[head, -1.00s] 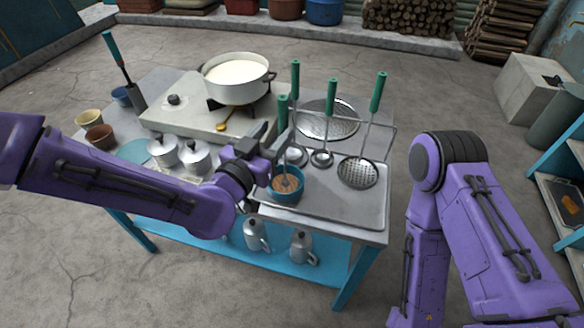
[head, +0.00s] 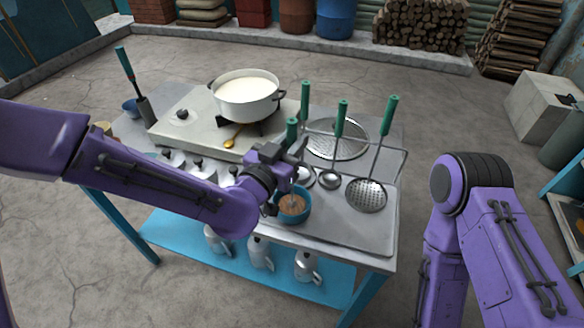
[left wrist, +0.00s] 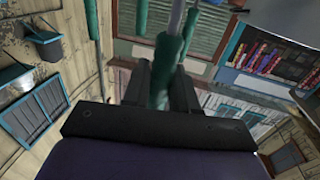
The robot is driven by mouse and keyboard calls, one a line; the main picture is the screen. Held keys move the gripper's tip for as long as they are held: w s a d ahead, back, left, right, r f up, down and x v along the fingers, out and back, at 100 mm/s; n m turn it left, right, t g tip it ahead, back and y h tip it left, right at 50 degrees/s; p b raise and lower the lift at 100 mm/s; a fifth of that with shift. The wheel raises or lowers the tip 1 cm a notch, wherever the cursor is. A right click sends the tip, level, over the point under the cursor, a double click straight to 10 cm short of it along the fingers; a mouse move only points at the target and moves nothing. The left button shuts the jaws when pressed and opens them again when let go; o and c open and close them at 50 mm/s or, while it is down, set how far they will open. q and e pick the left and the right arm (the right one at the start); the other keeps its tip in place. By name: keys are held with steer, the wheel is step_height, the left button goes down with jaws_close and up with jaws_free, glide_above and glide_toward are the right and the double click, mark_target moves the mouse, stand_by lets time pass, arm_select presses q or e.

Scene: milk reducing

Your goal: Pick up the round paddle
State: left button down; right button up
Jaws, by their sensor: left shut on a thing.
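My left gripper (head: 291,156) is shut on an upright green-handled utensil (head: 291,130), above a blue bowl (head: 302,218) with brown contents. The held handle (left wrist: 165,65) stands between the fingers in the left wrist view. The utensil's shaft runs down into the bowl; its lower end is hidden, so I cannot tell its shape. Right of it are three more green-handled tools: one with a rounded head (head: 303,176) partly hidden by my gripper, a ladle (head: 329,179) and a perforated skimmer (head: 366,196). My right gripper is not in view; only its arm shows.
A white pot of milk (head: 246,97) stands on the stove (head: 196,125) at the back. A wire rack rail (head: 402,165) stands beside the tools. Metal pots (head: 203,169) sit beneath my left arm. A spatula (head: 125,65) stands at the far left.

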mark_target(289, 132)
arm_select(q)
step_height(289, 132, up, 4)
steer(key=shift+s+f, duration=0.1)
steer(key=shift+f, duration=0.05)
steer(key=s+a+r+b, duration=0.3)
steer(key=s+r+b, duration=0.5)
steer(key=s, duration=0.5)
steer(key=shift+s+r, duration=0.35)
steer(key=shift+r, duration=0.35)
steer(key=shift+w+a, duration=0.1)
